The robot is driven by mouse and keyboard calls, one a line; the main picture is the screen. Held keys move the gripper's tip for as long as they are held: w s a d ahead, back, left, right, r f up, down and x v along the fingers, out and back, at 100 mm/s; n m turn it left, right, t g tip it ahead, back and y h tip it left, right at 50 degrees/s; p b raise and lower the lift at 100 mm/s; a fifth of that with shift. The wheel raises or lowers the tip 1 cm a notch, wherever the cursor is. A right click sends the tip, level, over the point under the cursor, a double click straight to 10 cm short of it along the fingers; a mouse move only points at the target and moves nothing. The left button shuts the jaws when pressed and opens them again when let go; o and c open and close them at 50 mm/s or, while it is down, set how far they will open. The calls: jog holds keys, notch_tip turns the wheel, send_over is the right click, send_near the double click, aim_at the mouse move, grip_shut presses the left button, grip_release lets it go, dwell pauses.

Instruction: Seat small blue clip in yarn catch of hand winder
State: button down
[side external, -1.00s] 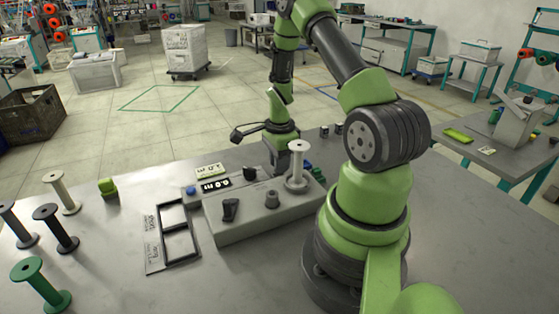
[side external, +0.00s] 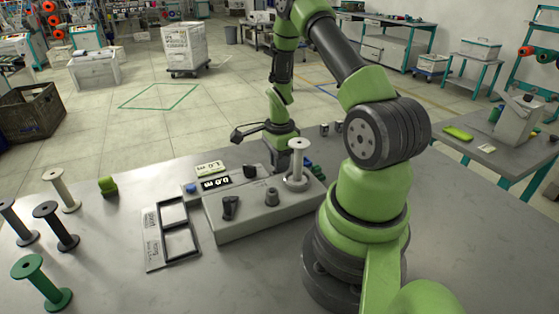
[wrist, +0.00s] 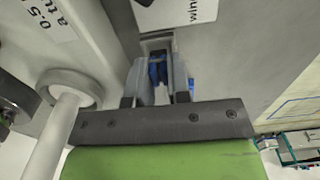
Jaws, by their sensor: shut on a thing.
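In the wrist view my gripper (wrist: 158,60) is shut on a small blue clip (wrist: 156,72), which sits between the two grey fingers. The hand winder (side external: 262,212) is a grey box on the table in the side view, with a white bobbin (side external: 299,170) upright on it. In the wrist view this bobbin (wrist: 62,120) stands left of my fingers. In the side view my wrist comes down behind the winder, and the fingertips and clip are hidden there. I cannot make out the yarn catch, nor whether the clip touches it.
Green, black and white bobbins stand at the left, the green one (side external: 42,283) nearest. A tray (side external: 151,240) with two compartments lies left of the winder. A green block (side external: 108,186) stands behind it.

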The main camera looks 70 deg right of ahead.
jog(key=shift+f, duration=0.25)
jog(key=shift+f, duration=0.25)
dwell(0.3)
jog(key=c, duration=1)
grip_release()
jog(key=shift+r, duration=3.5)
jog(key=shift+r, duration=0.1)
